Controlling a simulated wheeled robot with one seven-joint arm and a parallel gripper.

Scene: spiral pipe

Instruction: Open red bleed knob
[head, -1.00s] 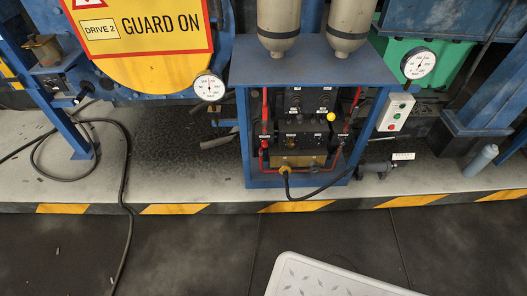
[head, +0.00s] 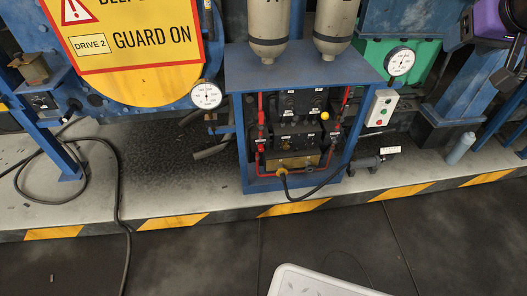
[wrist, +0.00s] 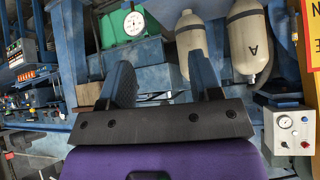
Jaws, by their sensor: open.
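Red fittings show on the red pipes inside a blue cabinet in the head view, one on the left pipe (head: 260,145) and one on the right pipe (head: 335,131). Which of them is the bleed knob I cannot tell; they are small here. A yellow knob (head: 325,116) sits between the pipes, near the right one. My gripper (head: 512,60) is at the top right edge of the head view, partly cut off, well right of the cabinet. In the wrist view my gripper (wrist: 161,72) is open with nothing between its fingers.
Two beige cylinders (head: 269,28) hang over the cabinet top (head: 300,68). Gauges (head: 206,95) (head: 400,61) flank it. A button box (head: 381,107) and a handled valve (head: 367,161) are at its right. A black hose (head: 310,194) loops in front. The dark floor (head: 200,262) before the striped edge is mostly clear.

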